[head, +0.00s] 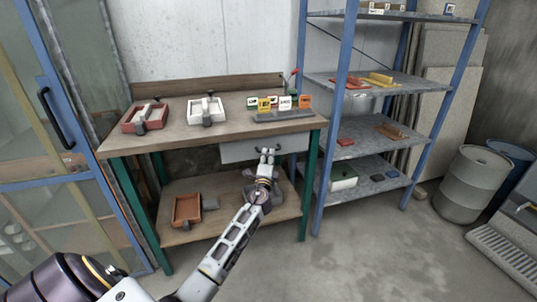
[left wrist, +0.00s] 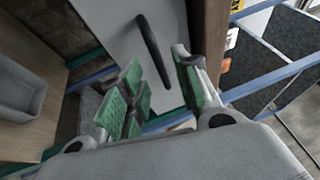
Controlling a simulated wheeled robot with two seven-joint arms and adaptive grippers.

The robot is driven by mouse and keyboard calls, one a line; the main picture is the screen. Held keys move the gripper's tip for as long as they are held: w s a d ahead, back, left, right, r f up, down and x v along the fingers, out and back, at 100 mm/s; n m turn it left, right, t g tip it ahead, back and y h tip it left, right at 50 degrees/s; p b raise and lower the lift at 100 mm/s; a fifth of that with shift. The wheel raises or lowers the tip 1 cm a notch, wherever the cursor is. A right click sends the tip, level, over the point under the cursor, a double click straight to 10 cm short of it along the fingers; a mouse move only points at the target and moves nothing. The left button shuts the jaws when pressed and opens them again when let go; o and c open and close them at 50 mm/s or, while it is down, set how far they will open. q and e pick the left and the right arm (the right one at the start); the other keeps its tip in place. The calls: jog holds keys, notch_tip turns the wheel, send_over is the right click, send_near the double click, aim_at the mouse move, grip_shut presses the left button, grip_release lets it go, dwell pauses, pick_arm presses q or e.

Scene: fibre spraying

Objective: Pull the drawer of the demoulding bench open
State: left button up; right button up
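The demoulding bench (head: 175,138) has a wooden top and green legs. Its pale grey drawer (head: 236,151) sits under the right part of the top and looks shut. The drawer's dark bar handle shows in the left wrist view (left wrist: 152,48). My left gripper (head: 267,153) is in front of the drawer, at the handle. In the left wrist view its green-padded fingers (left wrist: 158,62) are apart, with the handle between them in the picture; I cannot tell whether they touch it. In the head view the gripper hides part of the handle. My right gripper is not in view.
Moulds (head: 144,117) and small coloured cards (head: 285,102) are on the bench top. An orange tray (head: 187,210) is on the lower shelf. A blue-framed shelf rack (head: 322,145) stands close on the right, a blue-framed glazed door (head: 52,140) on the left. The floor in front is clear.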

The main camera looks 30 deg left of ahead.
pick_arm(q)
jog(key=shift+x, duration=1.6)
grip_shut()
